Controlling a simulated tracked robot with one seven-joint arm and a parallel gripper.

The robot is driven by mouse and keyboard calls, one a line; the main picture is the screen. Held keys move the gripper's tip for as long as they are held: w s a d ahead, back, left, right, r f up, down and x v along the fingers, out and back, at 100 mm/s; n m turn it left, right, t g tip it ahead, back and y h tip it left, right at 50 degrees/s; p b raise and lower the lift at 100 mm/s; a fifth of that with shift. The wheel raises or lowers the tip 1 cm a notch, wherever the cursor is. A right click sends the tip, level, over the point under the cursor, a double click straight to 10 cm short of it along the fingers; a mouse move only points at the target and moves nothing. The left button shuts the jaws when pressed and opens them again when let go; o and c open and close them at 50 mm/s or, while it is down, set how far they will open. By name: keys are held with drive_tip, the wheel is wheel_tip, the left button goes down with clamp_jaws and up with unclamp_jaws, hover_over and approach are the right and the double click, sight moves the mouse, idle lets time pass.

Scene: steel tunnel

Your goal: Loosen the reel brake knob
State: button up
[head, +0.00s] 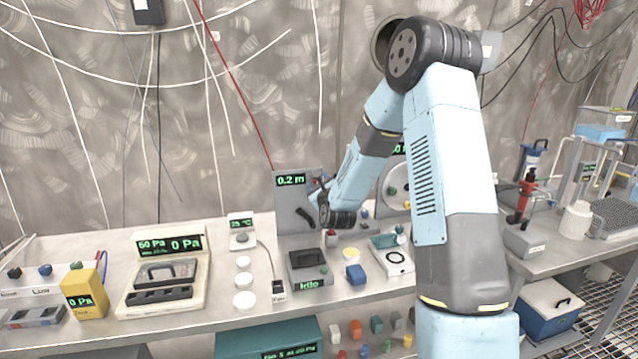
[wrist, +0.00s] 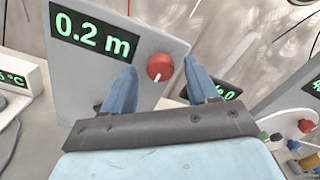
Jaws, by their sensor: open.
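A round red knob (wrist: 158,68) with a white pointer line sits on an upright grey panel (wrist: 75,75) in the wrist view. The panel's green display reads 0.2 m. My gripper (wrist: 161,80) is open, with one blue finger on each side of the knob in the picture. A gap shows between the knob and both fingers, and I cannot tell how far the tips are from the panel. In the head view the panel (head: 288,205) stands on the bench, and my gripper (head: 318,190) is in front of its right side. The knob is not clearly visible there.
The steel bench (head: 200,318) holds several instruments: a pressure display case (head: 165,275), a yellow box (head: 85,298), a grey device (head: 309,268) and a blue block (head: 356,275). Cables hang on the wall behind.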

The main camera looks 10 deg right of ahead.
drive_tip(key=shift+w, duration=0.7)
